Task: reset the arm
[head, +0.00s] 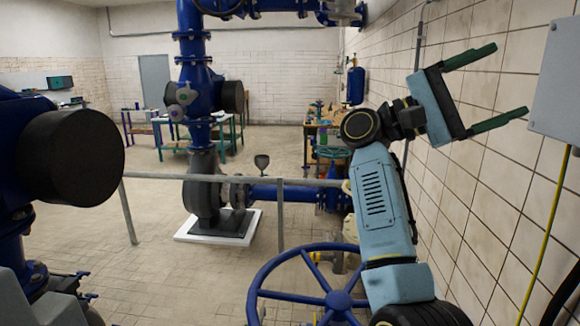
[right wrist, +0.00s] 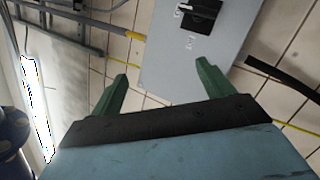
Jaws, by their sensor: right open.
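My right arm (head: 383,215) is light blue and rises on the right side of the head view. My right gripper (head: 506,87) is raised close to the tiled wall, its two green fingers spread wide and pointing right toward a grey box. Nothing is between the fingers. In the right wrist view the open gripper (right wrist: 164,85) faces the same grey wall box (right wrist: 185,65), which has a black switch (right wrist: 201,14) on it. The fingertips look apart from the box, though the exact gap is hard to tell. My left gripper is not in view.
A blue handwheel (head: 338,300) stands low in front, beside my right arm. A grey railing (head: 280,182) crosses the middle, with a blue pump and pipes (head: 196,95) behind it. The tiled wall (head: 480,165) is close on the right. Tables stand at the back, with open floor around them.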

